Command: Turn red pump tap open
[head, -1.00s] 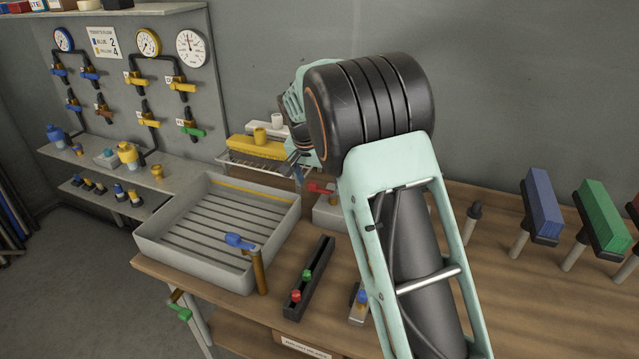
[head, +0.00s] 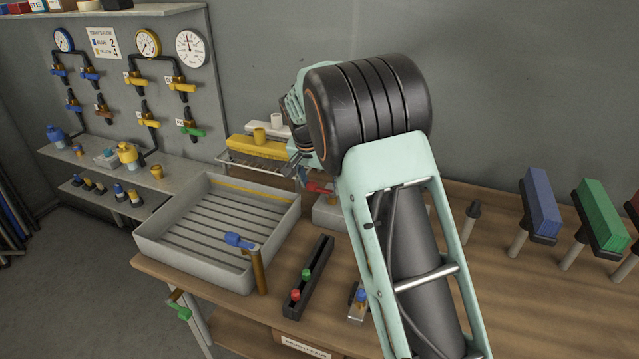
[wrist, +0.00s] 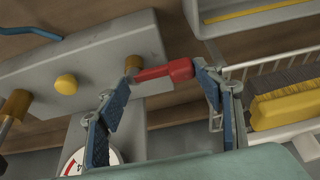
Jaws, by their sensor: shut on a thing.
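The red pump tap (wrist: 165,71) has a red lever on a grey pump block (wrist: 95,70). The lever lies roughly crosswise in the wrist view, with its tip by my right-hand finger. In the head view the red tap (head: 319,188) shows just left of my arm, above the pump block (head: 328,213). My gripper (wrist: 162,95) has its two blue-padded fingers either side of the lever and is shut on it; the exact contact on the left finger is hard to see. In the head view my gripper (head: 300,174) is partly hidden behind my wrist.
A yellow knob (wrist: 66,84) and a dial (wrist: 77,162) are close by on the pump. A wire rack with a yellow brush (wrist: 285,107) stands beside it. A grey tray (head: 190,265) with a blue-handled tap (head: 240,241) and a black rail (head: 310,275) are in front.

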